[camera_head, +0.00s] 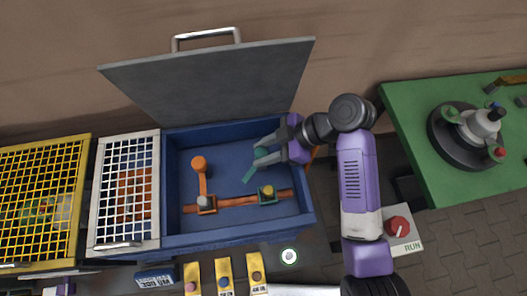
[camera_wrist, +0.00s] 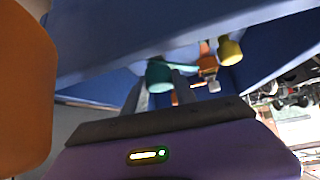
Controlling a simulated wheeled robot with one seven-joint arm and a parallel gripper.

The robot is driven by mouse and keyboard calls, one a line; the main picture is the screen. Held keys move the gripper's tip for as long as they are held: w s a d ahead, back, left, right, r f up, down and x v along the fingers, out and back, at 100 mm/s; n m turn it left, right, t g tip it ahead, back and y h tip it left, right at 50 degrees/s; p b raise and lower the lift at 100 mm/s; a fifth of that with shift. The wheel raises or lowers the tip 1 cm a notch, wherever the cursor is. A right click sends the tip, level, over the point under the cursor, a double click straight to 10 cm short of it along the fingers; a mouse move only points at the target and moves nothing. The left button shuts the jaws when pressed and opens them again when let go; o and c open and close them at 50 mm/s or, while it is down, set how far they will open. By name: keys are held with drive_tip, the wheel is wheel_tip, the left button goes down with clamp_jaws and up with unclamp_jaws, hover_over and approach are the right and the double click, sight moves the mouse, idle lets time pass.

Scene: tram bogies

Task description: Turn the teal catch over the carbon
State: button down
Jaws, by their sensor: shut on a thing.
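The teal catch (camera_head: 249,175) is inside the open blue box, its flat arm slanting down-left from its round knob. My gripper (camera_head: 265,153) is shut on that knob; in the wrist view the teal knob (camera_wrist: 160,76) sits between my two fingers (camera_wrist: 160,88). The yellow top also shows in the wrist view (camera_wrist: 230,50). My fingers partly hide the catch's knob end.
An orange catch (camera_head: 200,165) and an orange holder with a grey top (camera_head: 204,201) stand at the left in the box on an orange bar (camera_head: 235,200). The raised grey lid (camera_head: 210,85) stands behind. A white grid cover (camera_head: 125,190) adjoins left; a red RUN knob (camera_head: 398,226) is right.

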drive_tip(key=c, duration=1)
unclamp_jaws()
drive_tip(key=b+v, duration=0.1)
drive_tip(key=v, duration=0.7)
